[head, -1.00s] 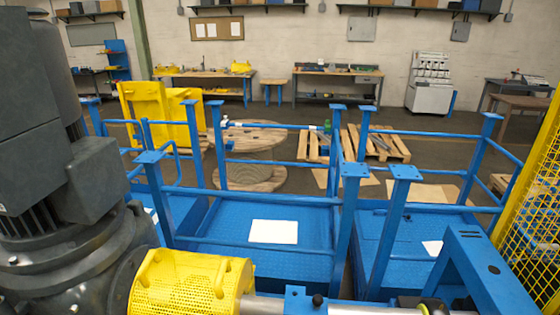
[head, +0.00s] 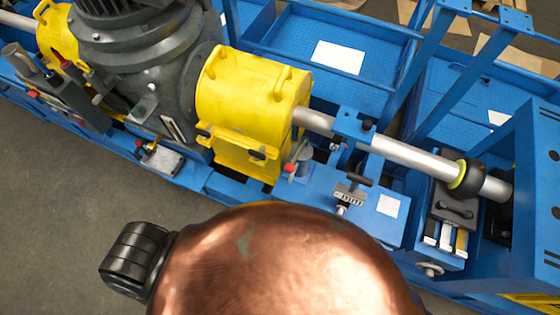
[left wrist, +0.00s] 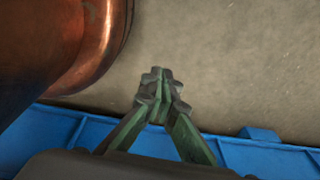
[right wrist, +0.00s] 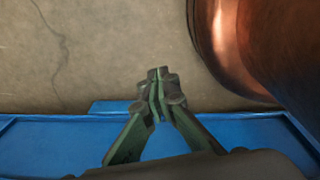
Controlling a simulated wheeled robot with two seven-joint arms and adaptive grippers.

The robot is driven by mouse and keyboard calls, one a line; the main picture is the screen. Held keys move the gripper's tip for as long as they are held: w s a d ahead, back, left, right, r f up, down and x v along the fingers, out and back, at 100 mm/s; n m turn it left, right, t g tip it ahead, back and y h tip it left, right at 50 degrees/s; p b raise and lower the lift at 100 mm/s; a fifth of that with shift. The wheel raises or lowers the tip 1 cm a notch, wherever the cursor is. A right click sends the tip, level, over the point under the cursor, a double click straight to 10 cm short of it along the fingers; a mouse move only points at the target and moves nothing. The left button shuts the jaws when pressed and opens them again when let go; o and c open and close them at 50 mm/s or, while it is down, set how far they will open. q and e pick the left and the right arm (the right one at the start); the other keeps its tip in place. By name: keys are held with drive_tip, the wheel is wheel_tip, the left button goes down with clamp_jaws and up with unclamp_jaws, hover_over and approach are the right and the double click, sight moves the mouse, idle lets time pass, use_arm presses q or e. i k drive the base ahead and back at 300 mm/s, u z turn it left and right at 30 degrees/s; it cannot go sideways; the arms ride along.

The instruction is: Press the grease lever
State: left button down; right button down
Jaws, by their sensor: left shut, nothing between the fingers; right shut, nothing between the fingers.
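The machine shows in the head view, with several small fittings along its blue front edge. A small grey fitting with a red end (head: 292,167) stands just right of the yellow guard's foot. A black T-shaped handle (head: 355,179) sits to its right on a blue plate. I cannot tell which part is the grease lever. My left gripper (left wrist: 162,74) is shut and empty above bare floor in the left wrist view. My right gripper (right wrist: 158,74) is likewise shut and empty above floor in the right wrist view. Neither gripper shows in the head view.
Blue posts and rails stand behind. A blue frame (head: 540,190) stands at right. Open floor (head: 60,210) lies at the left front.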

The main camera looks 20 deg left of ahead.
sight(289, 168)
drive_tip(key=u, duration=1.15)
drive_tip(key=k, duration=1.5)
drive_tip(key=z, duration=1.25)
drive_tip(key=i, duration=0.5)
drive_tip(key=u, duration=0.05)
